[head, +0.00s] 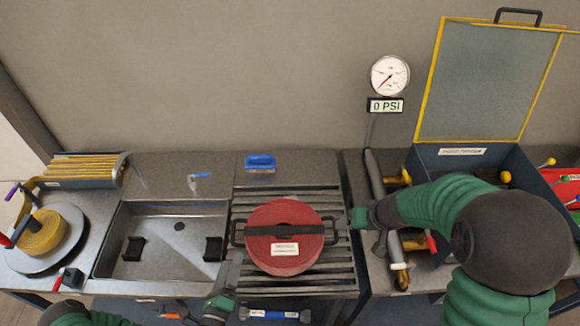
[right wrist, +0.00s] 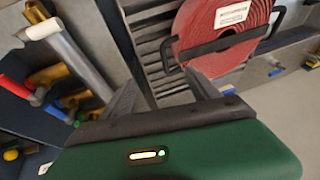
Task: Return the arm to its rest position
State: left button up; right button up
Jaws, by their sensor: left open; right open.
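My right arm, green with a dark round joint, reaches in from the right in the head view over the right bench. My right gripper is at its end, near the right side of the slatted rack; in the right wrist view the gripper (right wrist: 160,92) is open with nothing between its fingers. The red hose roll (head: 285,237) lies beyond the fingertips and also shows in the right wrist view (right wrist: 215,38). My left gripper (head: 230,272) is open at the front left of the rack, apart from the roll. Its fingers are partly hard to make out.
A steel sink (head: 165,235) and a yellow hose reel (head: 42,232) stand left. A gauge (head: 390,75) reading 0 PSI stands at the back. A open-lidded case (head: 470,155) and a grey pipe (head: 374,175) with coloured-handled valves crowd the space around my right arm.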

pick_arm(q)
jog(key=shift+d+r+m+h, duration=0.2)
jog(key=shift+r+m+h, duration=0.05)
jog(key=shift+m+h, duration=0.05)
jog(key=s+d+r+m+g+h, duration=0.6)
jog(key=s+d+m+g+h, duration=0.65)
jog(key=m, duration=0.75)
jog(key=s+a+f+m+g+y+b, duration=0.1)
jog(key=s+a+f+m+g+y, duration=0.15)
jog(key=s+m+g+y, duration=0.55)
jog(key=w+a+m+y, duration=0.3)
jog(key=a+m+y, duration=0.1)
jog(key=a+m, duration=0.5)
jog(key=w+a+r+m+t+y, duration=0.3)
jog(key=w+r+m+t, duration=0.2)
jog(key=w+r+m, duration=0.2)
jog(key=shift+w+a+r+m+y+b, duration=0.35)
jog(key=shift+w+a+m+b, duration=0.05)
jog(key=shift+w, duration=0.65)
pick_arm(e)
jog(key=s+d+g+h, duration=0.1)
jog(key=s+d+h, duration=0.1)
jog(key=s, duration=1.4)
jog(key=shift+r+g, duration=0.3)
jog(key=shift+g, duration=0.1)
